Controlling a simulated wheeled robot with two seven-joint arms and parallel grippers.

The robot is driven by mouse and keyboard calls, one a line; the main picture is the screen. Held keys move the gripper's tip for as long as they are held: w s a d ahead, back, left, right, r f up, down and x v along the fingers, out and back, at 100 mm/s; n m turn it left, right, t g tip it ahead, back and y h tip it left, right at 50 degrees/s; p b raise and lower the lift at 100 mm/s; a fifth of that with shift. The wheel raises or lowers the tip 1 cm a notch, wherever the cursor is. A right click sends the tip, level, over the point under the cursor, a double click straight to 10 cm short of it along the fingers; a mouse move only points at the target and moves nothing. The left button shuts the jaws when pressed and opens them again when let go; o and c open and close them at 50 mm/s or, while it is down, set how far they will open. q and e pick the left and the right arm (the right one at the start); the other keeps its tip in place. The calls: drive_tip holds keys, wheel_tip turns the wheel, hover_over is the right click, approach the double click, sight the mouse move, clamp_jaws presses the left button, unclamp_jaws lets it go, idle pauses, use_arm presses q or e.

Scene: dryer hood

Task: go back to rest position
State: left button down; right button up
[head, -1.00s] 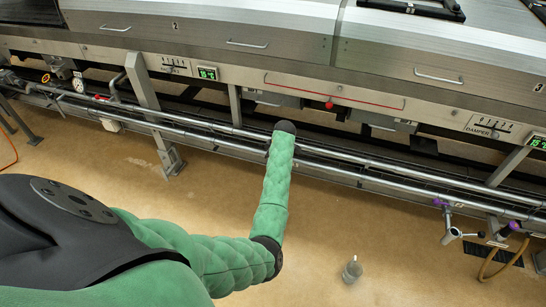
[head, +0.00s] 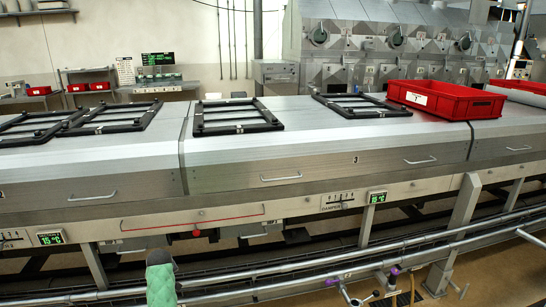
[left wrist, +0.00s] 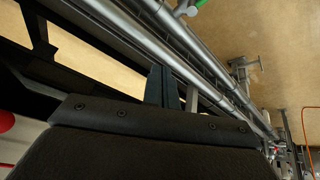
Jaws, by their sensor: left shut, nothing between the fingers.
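My left gripper (left wrist: 160,86) shows in the left wrist view as dark fingers pressed together, with nothing between them. It is near the metal pipes (left wrist: 195,60) that run under the dryer. In the head view only part of my green left arm shows at the bottom edge, in front of the lower pipes; the gripper itself is hidden there. The steel dryer hood (head: 240,180) lies closed across the view, above a front panel with a red rod (head: 195,220). My right gripper is in neither view.
Pipes (head: 330,262) with purple-handled valves (head: 393,271) run along the dryer's lower front. Black frames (head: 235,116) and a red crate (head: 445,99) rest on the hood. Open floor (left wrist: 235,30) shows beyond the pipes in the left wrist view.

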use_arm(q)
drive_tip(key=s+d+m+t+h, duration=0.1)
drive_tip(key=s+d+m+t, duration=0.15)
drive_tip(key=d+m, duration=0.45)
drive_tip(key=s+d+f+m+h, duration=0.2)
drive_tip(key=s+d+f, duration=0.95)
drive_tip(key=s, duration=0.25)
drive_tip(key=s+d+f+g, duration=0.2)
drive_tip(key=s+f, duration=0.4)
drive_tip(key=s, duration=0.7)
drive_tip(key=s+d+f+m+g, duration=0.1)
drive_tip(key=s+f, duration=0.5)
drive_tip(key=s, duration=0.8)
drive_tip(key=s+d+f+g, duration=0.3)
drive_tip(key=s+f, duration=0.4)
drive_tip(key=s, duration=0.6)
drive_tip(key=shift+s+d+m+h, duration=0.25)
drive_tip(key=shift+s+m+h, duration=0.05)
drive_tip(key=shift+s+m, duration=0.1)
drive_tip(key=shift+w, duration=0.1)
